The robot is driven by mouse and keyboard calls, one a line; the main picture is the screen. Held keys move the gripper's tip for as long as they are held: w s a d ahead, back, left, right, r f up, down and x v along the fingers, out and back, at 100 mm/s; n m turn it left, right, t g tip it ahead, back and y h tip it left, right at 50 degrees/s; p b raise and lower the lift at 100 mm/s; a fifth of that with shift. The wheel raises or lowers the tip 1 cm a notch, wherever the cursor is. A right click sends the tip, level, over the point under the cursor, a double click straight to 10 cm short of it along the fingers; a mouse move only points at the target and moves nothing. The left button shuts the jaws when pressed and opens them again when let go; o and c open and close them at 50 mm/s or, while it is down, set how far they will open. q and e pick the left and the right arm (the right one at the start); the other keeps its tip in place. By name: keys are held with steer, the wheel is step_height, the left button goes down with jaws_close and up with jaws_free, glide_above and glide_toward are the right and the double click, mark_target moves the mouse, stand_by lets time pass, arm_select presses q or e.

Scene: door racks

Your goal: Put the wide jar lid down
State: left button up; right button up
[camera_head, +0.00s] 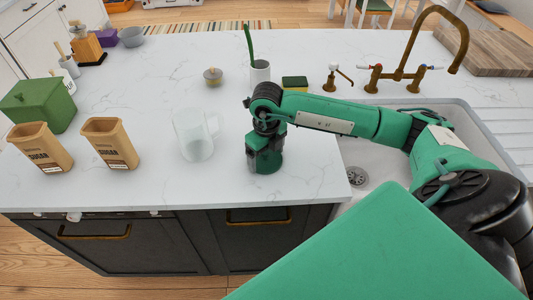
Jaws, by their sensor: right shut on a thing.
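My right gripper (265,165) points down over the white counter, near its front edge and just right of a clear glass jar (193,137). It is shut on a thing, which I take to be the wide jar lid. The fingers and the lid are hidden below the wrist, so I cannot tell whether the lid touches the counter. A small round lid-like object with a knob (212,77) sits farther back. My left gripper is not in view.
The sink (375,155) opens at the right. The counter (150,190) is clear in front of the jar.

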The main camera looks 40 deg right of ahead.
mark_target(267, 153)
steer(key=o, duration=0.7)
steer(key=shift+f, duration=0.1)
steer(key=shift+o, duration=0.2)
step_height(267, 153, up, 12)
steer(key=b, duration=0.2)
steer(key=shift+r+b, duration=0.2)
steer(key=shift+b, duration=0.1)
